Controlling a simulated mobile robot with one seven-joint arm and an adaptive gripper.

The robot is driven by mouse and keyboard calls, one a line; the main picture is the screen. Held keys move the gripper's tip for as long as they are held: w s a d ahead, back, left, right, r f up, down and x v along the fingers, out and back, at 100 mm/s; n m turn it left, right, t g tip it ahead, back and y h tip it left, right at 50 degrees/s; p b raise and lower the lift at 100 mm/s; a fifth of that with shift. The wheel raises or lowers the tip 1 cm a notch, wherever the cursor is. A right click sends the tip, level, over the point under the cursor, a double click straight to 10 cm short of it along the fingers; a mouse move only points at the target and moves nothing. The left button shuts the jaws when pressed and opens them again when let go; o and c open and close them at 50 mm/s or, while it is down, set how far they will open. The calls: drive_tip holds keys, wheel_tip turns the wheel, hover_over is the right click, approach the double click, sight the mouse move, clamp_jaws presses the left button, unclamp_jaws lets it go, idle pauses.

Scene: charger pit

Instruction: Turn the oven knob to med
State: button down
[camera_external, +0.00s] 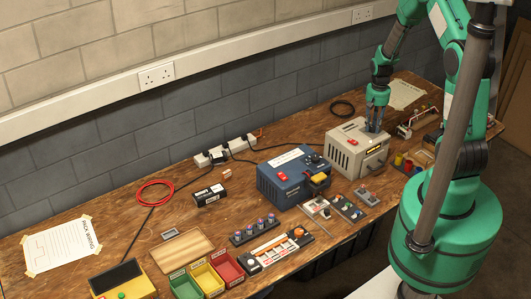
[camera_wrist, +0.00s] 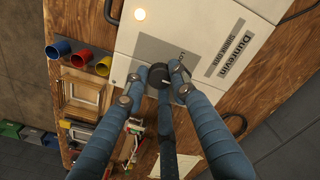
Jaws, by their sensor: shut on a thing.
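My gripper (camera_external: 376,128) points down at the top of this box. In the wrist view my gripper's fingers (camera_wrist: 158,73) are closed around the black knob and hide part of it. The knob's scale markings are mostly covered, so its setting cannot be read.
A blue box (camera_external: 285,185) stands left of the beige one. Green, yellow and red bins (camera_external: 207,277) sit near the front edge. Several coloured cups (camera_wrist: 80,58) and a wooden frame (camera_wrist: 82,96) lie beside the beige box. A black cable coil (camera_external: 342,108) lies behind it.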

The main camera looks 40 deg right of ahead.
sight(373, 127)
drive_tip(key=c, duration=1.4)
unclamp_jaws()
drive_tip(key=shift+r, duration=0.1)
wheel_tip(373, 127, up, 12)
